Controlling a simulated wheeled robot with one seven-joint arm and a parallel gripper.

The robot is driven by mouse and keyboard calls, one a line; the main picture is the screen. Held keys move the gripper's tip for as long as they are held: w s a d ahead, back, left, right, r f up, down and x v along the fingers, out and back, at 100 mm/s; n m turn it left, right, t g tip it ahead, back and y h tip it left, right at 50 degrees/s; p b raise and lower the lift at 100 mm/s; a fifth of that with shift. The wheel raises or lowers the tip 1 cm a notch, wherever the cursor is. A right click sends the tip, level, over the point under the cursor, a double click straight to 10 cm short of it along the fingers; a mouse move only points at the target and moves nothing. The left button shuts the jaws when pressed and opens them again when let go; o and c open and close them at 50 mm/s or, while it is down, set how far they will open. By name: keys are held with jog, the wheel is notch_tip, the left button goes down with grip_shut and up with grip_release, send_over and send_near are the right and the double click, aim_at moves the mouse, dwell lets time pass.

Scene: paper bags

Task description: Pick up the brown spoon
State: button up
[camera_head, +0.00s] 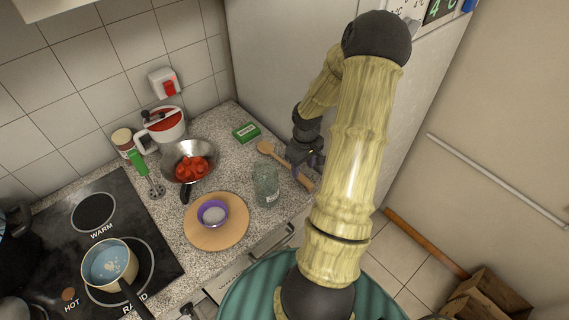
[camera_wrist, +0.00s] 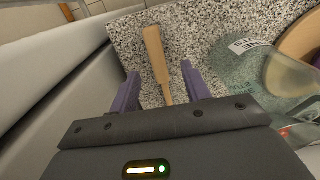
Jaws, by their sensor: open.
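The brown spoon (camera_head: 278,158) lies on the speckled counter, its bowl toward the back wall and its handle running to the counter's front edge. In the wrist view its straight handle (camera_wrist: 156,55) passes between the two fingers, and the lower part is hidden behind my gripper's body. My gripper (camera_wrist: 160,84) is open, with one purple finger on each side of the handle and visible gaps to it. In the head view my gripper (camera_head: 308,158) is over the handle, partly hidden by my arm.
A glass jar (camera_head: 265,184) stands close beside the spoon. A round wooden board (camera_head: 216,238) holds a purple bowl (camera_head: 212,212). A green box (camera_head: 246,132) and a pan of red items (camera_head: 188,154) stand farther back. A tall pale cabinet side (camera_head: 285,65) borders the counter.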

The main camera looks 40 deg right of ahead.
aim_at(303, 178)
jog(key=shift+f, duration=0.1)
jog(key=f+p, duration=0.1)
jog(key=f, duration=0.4)
jog(key=shift+d, duration=0.2)
jog(key=shift+s, duration=0.1)
jog(key=shift+f, duration=0.25)
dwell(0.9)
grip_shut()
